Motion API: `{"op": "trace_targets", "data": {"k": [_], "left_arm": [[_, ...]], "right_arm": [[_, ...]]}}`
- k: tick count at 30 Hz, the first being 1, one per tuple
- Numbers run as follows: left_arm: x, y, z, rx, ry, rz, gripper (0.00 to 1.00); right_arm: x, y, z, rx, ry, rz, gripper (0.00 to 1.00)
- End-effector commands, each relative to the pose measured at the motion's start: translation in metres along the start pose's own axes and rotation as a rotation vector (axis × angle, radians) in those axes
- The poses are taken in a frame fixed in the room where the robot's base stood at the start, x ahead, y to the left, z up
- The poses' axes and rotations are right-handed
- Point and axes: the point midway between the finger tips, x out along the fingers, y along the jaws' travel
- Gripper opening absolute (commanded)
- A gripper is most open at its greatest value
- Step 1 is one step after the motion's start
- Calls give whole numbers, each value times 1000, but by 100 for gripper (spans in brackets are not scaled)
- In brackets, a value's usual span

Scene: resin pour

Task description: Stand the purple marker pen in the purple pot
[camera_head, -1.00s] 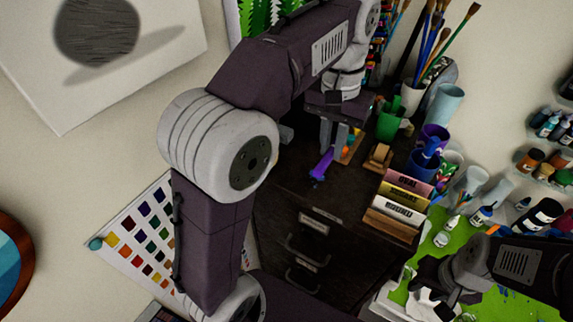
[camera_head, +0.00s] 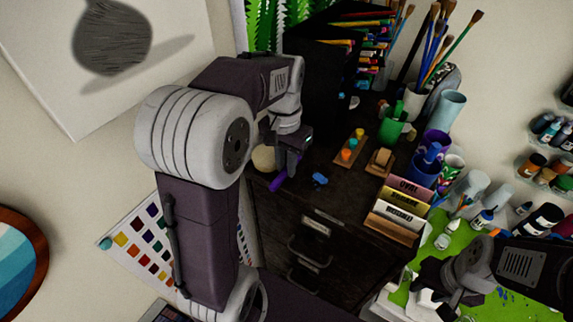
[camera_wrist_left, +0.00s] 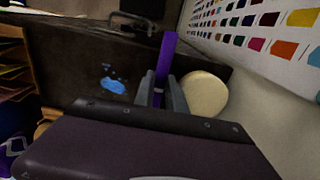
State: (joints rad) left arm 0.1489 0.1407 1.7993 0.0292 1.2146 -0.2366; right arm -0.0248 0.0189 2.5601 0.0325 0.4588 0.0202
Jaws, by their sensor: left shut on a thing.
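My left gripper (camera_head: 288,168) is shut on the purple marker pen (camera_head: 278,183), above the left side of the dark cabinet top. In the left wrist view the pen (camera_wrist_left: 166,52) sticks out between the two grey fingers (camera_wrist_left: 162,92). The purple pot (camera_head: 438,137) stands at the right of the cabinet top, behind a blue pot (camera_head: 423,166) that hides part of it. The held pen is well to the left of the pot. My right gripper (camera_head: 438,292) is at the lower right over the green mat; its fingers are unclear.
A blue blob (camera_head: 320,179) lies on the cabinet top. A pale round thing (camera_wrist_left: 205,94) is beside the fingers.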

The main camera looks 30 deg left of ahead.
Motion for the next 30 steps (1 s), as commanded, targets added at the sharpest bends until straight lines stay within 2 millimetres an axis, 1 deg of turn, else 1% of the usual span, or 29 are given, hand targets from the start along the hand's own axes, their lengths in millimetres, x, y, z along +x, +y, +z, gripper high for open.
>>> {"op": "trace_targets", "data": {"k": [1, 3, 9, 13, 14, 23, 25, 27, 30], "left_arm": [[4, 0, 1, 0, -2, 1, 0], [8, 0, 0, 0, 0, 0, 0], [9, 0, 0, 0, 1, 0, 0], [14, 0, 0, 0, 1, 0, 0], [12, 0, 0, 0, 1, 0, 24], [11, 0, 0, 0, 1, 0, 25], [8, 0, 0, 0, 2, 0, 25], [3, 0, -1, 0, 4, -1, 25], [-13, 0, -2, 0, 6, -1, 25]], "right_arm": [[-3, 0, 0, 0, 0, 0, 36], [-3, 0, 0, 0, 0, 0, 36], [-2, 0, 0, 0, 0, 0, 36], [1, 0, 0, 0, 0, 0, 36], [0, 0, 0, 0, 0, 0, 36], [-1, 0, 0, 0, 0, 0, 36], [-3, 0, 0, 0, 0, 0, 36], [-2, 0, 0, 0, 0, 0, 36], [0, 0, 0, 0, 0, 0, 36]]}}
